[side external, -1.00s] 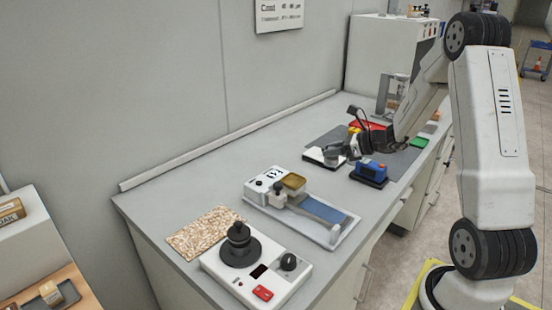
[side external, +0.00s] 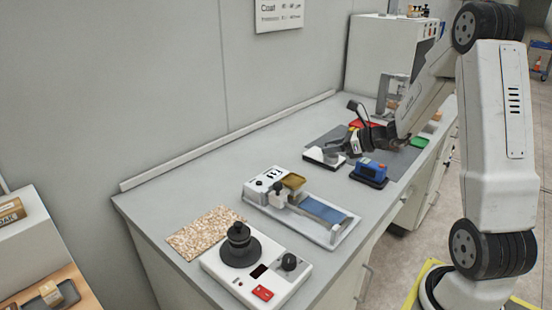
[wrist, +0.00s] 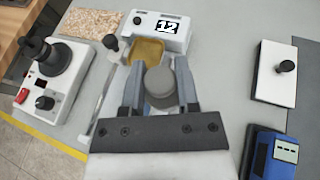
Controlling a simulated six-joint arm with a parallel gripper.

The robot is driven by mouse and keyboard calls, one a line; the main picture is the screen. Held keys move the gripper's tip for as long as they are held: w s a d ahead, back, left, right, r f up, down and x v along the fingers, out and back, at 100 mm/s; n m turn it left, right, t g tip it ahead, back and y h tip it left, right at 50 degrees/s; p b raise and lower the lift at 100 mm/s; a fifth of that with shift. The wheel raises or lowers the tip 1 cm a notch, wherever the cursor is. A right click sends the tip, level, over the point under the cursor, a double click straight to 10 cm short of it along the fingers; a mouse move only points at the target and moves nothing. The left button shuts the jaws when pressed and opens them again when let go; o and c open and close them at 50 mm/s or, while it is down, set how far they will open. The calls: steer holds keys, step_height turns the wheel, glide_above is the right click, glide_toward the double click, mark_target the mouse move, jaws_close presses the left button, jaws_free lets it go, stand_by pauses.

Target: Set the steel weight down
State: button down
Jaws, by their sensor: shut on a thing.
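The steel weight, a short grey cylinder (wrist: 160,83), sits between the two fingers of my gripper (wrist: 158,70) in the wrist view. The gripper is shut on it. In the side view my gripper (side external: 338,147) is over the far part of the bench, just above and behind a white block with a black knob (side external: 322,158). I cannot make out the weight in the side view. What lies directly under the weight is hidden by the gripper.
The coater with a blue bed (side external: 325,212) and amber tray (wrist: 148,50) stands nearer the side camera. A blue device (side external: 370,171) is beside the white block. A white instrument with a black knob (side external: 238,250) stands at the front. Bare bench (wrist: 215,50) lies between coater and block.

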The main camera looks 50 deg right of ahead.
steer(key=s+a+r, duration=0.5)
steer(key=a+r, duration=0.1)
steer(key=a, duration=0.4)
steer(key=shift+s+r+n+y, duration=0.3)
steer(key=shift+s, duration=0.1)
steer(key=shift+a, duration=0.1)
steer(key=w+d+f, duration=0.1)
steer(key=w+f, duration=0.1)
steer(key=w, duration=0.2)
steer(key=w+d+f, duration=0.1)
steer(key=w+f, duration=0.2)
steer(key=w, duration=0.1)
steer(key=w+d+f, duration=0.1)
steer(key=w+f, duration=0.2)
steer(key=w, duration=0.1)
steer(key=shift+w+f, duration=0.15)
steer(key=shift+f, duration=0.05)
steer(key=shift+w+d+f, duration=0.2)
steer(key=shift+w+f, duration=0.2)
steer(key=shift+f, duration=0.05)
